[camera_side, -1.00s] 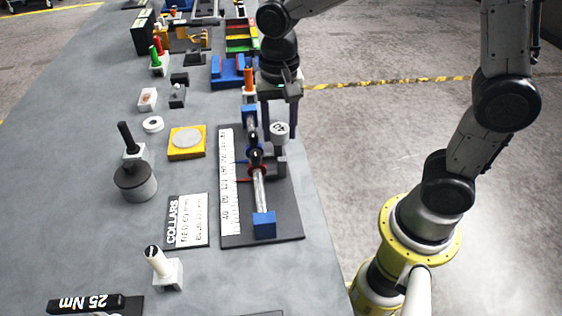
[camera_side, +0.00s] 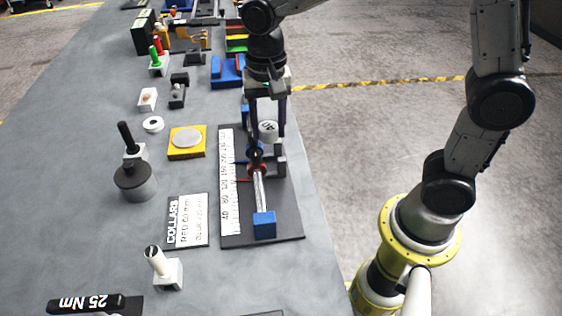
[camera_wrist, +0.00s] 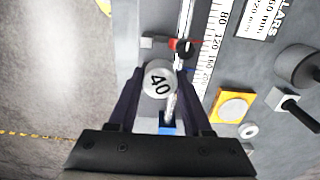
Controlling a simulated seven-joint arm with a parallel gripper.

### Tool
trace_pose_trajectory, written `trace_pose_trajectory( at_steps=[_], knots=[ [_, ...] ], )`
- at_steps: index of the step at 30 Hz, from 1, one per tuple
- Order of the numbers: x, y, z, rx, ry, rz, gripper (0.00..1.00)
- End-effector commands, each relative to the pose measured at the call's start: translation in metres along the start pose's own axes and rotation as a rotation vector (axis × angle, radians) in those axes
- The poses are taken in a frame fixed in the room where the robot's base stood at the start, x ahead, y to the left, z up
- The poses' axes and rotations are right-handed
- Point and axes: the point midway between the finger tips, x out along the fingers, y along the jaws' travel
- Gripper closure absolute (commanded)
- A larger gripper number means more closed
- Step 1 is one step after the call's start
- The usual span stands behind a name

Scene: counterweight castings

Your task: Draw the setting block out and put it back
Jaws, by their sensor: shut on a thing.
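The setting block is a pale round piece marked 40 (camera_side: 268,131), beside the steel rod (camera_side: 260,190) of the collar fixture. My gripper (camera_side: 268,127) points down with a dark finger on each side of it and is shut on it. In the wrist view the block (camera_wrist: 158,80) sits between my fingers, with its 40 face toward the camera. A red collar (camera_wrist: 182,45) is on the rod. I cannot tell whether the block's underside touches the fixture, as its lower part is hidden.
The fixture's dark base (camera_side: 285,215) carries a white scale (camera_side: 230,205) and a blue end block (camera_side: 264,225). To the left are a COLLARS card (camera_side: 188,220), a yellow pad (camera_side: 187,143) and a dark cylinder with a handle (camera_side: 135,182). The table's right edge is close to the fixture.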

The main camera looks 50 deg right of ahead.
Motion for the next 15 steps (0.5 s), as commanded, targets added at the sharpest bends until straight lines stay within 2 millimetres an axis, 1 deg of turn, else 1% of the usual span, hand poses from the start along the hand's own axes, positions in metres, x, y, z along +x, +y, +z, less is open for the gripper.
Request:
trace_pose_trajectory(
  at_steps=[15],
  knots=[
    [-0.001, -0.029, -0.002, -0.001, 0.002, -0.003, 1.0]
  ],
)
